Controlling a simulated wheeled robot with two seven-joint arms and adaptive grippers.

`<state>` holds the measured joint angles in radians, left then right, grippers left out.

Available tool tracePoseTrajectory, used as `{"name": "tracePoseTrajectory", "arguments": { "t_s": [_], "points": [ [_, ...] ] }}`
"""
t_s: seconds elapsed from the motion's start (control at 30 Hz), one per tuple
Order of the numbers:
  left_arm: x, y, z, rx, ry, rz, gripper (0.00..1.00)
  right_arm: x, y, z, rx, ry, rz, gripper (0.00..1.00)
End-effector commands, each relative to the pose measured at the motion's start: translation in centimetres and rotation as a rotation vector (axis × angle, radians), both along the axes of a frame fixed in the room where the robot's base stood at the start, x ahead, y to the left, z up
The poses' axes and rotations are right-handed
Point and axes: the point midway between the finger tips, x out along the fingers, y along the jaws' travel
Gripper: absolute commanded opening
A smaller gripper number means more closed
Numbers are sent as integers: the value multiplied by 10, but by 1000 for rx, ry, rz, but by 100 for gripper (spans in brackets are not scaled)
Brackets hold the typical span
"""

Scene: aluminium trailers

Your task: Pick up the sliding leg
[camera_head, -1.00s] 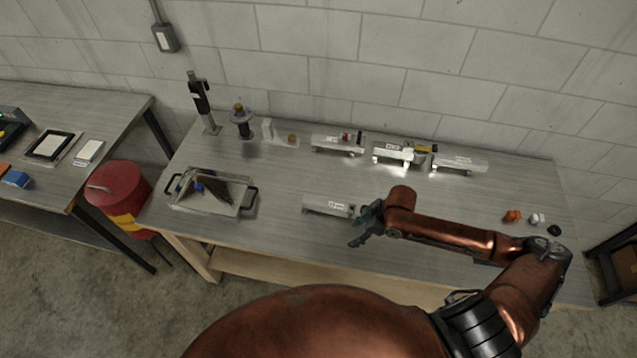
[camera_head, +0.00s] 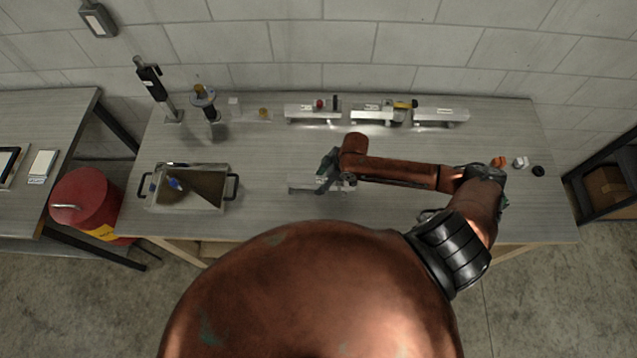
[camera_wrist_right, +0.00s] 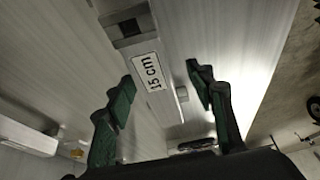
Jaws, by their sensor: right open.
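My right gripper (camera_head: 328,172) is over the right part of a grey aluminium piece (camera_head: 303,182) near the front middle of the table. Which part is the sliding leg is not clear from the pictures; this labelled piece is the one at the gripper. My left gripper is not in view.
Several aluminium trailers (camera_head: 441,115) stand along the back of the table (camera_head: 270,150). A metal tray with black handles (camera_head: 189,207) is at the left front, with upright tools (camera_head: 150,80) behind it. Small orange, white and black parts (camera_head: 521,162) lie at the right.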

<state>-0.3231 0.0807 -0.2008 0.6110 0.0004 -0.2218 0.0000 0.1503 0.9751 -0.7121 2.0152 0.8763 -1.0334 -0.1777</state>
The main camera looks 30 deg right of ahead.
Motion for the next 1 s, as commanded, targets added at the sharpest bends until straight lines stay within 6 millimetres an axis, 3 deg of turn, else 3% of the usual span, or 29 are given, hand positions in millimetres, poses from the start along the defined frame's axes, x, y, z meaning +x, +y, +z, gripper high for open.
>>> {"name": "tracePoseTrajectory", "arguments": {
  "t_s": [0.07,0.13,0.3,0.37,0.47,0.67,1.0],
  "points": [
    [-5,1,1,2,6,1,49,4,4,-8,3,-1,-1,49],
    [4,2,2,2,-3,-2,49,5,5,-13,0,-3,0,49],
    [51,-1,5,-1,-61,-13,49,3,4,-16,-1,-3,0,49],
    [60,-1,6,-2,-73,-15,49,3,4,-16,-2,-2,-1,49],
    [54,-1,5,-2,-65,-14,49,4,4,-16,-2,-3,0,44],
    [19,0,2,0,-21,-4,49,4,5,-15,-1,-3,1,31],
    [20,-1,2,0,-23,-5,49,4,5,-15,0,-4,0,7]
  ]
}}
